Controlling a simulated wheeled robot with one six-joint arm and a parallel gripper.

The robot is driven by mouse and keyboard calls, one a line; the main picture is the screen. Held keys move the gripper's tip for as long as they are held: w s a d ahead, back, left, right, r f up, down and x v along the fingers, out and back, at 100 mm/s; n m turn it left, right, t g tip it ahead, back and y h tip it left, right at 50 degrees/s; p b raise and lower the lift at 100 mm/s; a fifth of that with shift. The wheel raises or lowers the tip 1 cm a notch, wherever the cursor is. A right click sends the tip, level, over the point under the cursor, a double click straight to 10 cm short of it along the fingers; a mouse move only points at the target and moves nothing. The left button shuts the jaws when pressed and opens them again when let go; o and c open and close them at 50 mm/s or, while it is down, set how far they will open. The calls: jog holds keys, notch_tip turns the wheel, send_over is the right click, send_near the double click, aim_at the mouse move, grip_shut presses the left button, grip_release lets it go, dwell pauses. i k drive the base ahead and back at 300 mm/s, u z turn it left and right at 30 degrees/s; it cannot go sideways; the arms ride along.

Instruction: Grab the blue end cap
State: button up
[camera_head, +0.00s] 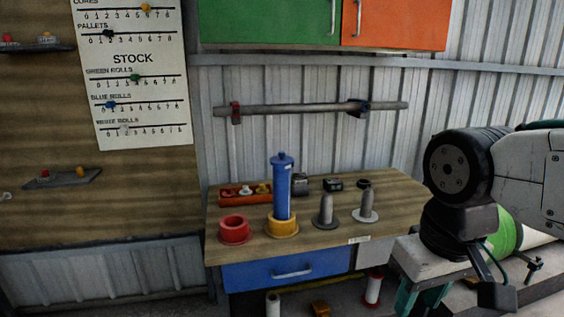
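A blue cylinder (282,192) stands upright on the wooden workbench (390,190), its lower end inside a yellow ring (283,227). A blue cap-like piece (281,160) with a small knob sits at its top; I cannot tell whether it is separate from the cylinder or is the end cap. My gripper (492,282) hangs at the lower right, beyond the bench's right end and well apart from the blue pieces. Its fingers show only in part, so its opening is unclear.
A red ring (234,229) and two grey posts on round bases (326,212) (367,206) stand near the bench's front. An orange tray (243,193) lies behind. A wall bar (300,110) and cabinets (270,22) are above. A green roll (506,235) is at right.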

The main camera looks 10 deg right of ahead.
aim_at(280, 161)
jog(key=u, duration=0.4)
jog(key=k, duration=0.45)
jog(key=z, duration=0.15)
jog(key=i, duration=1.25)
jog(key=u, duration=0.8)
